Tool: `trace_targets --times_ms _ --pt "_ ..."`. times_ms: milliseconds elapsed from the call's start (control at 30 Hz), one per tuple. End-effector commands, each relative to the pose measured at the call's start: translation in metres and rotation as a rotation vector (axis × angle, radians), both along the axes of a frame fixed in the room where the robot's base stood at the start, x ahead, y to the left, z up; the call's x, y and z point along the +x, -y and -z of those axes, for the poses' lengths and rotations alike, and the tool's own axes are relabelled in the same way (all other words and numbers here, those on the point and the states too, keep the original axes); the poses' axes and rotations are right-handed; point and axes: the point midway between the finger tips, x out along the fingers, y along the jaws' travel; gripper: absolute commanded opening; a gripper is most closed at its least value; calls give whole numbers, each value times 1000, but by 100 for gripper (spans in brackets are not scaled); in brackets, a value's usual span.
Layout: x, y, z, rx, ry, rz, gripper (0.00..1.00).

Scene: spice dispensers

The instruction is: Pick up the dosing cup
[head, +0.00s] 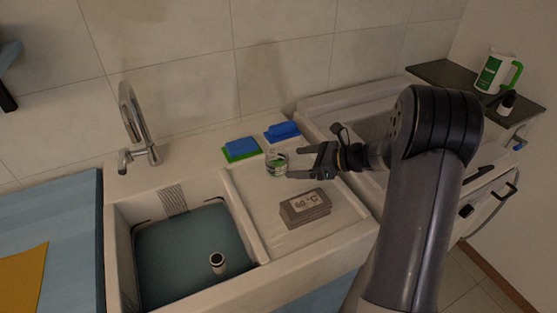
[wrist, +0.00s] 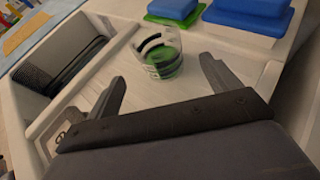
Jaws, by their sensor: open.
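The dosing cup looks to be the small clear cup (head: 277,163) with green in it, standing upright on the white drainboard beside the sink. It also shows in the wrist view (wrist: 160,57), ahead of the fingers and between their lines. My gripper (head: 298,162) is open and empty, with its fingers pointing at the cup from the right. In the wrist view the fingers (wrist: 165,84) are spread wide, with the cup beyond their tips. I cannot tell in the head view whether a fingertip touches the cup.
Blue and green sponges (head: 241,149) and a blue block (head: 283,131) lie behind the cup. A grey box reading 60 °C (head: 305,208) sits in front of it. The sink basin (head: 160,265) at left holds a small dark-topped container (head: 217,263). A white and green jug (head: 490,74) stands far right.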

Motion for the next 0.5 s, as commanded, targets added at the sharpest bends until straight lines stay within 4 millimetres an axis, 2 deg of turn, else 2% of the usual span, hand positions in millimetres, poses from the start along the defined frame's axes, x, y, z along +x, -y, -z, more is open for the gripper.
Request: trace_targets --times_ms 100,367,500 --pt "6 -16 7 0 -1 -3 84" --pt "12 -30 14 -1 0 -2 84" --pt "18 -45 23 0 -2 -4 84"
